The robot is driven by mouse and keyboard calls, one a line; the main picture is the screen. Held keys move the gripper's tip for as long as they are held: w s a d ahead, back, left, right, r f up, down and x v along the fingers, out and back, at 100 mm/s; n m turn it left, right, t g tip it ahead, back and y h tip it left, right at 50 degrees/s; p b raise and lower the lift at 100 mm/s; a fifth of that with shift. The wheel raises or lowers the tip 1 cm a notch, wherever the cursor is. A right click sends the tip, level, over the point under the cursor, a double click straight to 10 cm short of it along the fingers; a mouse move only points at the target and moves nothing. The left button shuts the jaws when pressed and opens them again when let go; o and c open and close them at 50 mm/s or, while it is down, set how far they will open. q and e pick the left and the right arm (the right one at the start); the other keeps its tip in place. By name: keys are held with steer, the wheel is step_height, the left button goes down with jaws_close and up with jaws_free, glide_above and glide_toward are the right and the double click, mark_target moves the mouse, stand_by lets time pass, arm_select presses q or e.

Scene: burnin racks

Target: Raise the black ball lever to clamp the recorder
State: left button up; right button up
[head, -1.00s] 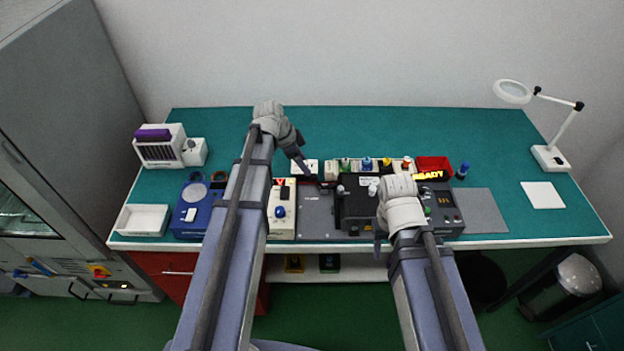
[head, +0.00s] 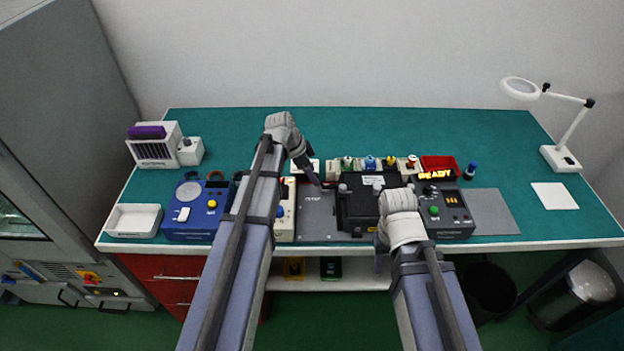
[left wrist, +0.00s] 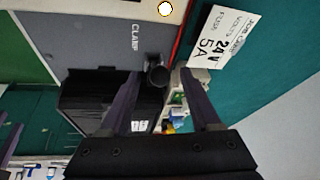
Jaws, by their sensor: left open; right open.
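The black ball (left wrist: 158,75) of the lever shows in the left wrist view, beside the CLAMP lettering on a grey plate (left wrist: 165,30). It appears between my left gripper's two spread fingers (left wrist: 163,103); I cannot tell whether either finger touches it. The recorder is a black box (head: 357,220) on the grey plate in the head view, and its dark side (left wrist: 90,100) shows in the left wrist view. My left gripper (head: 316,180) is open at the plate's back edge, left of the recorder. My right gripper (head: 381,250) is open at the bench front, its fingers partly hidden.
A control box (head: 450,215) with a lit READY sign stands right of the recorder. A row of coloured-knob parts and a red tray (head: 440,162) lie behind it. A cream box (head: 285,230) and a blue box (head: 185,228) are to the left. The bench's back strip (head: 400,130) is clear.

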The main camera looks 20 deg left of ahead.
arm_select(q)
steer(key=shift+d+f, duration=0.1)
jaws_close()
stand_by(0.5)
stand_by(0.9)
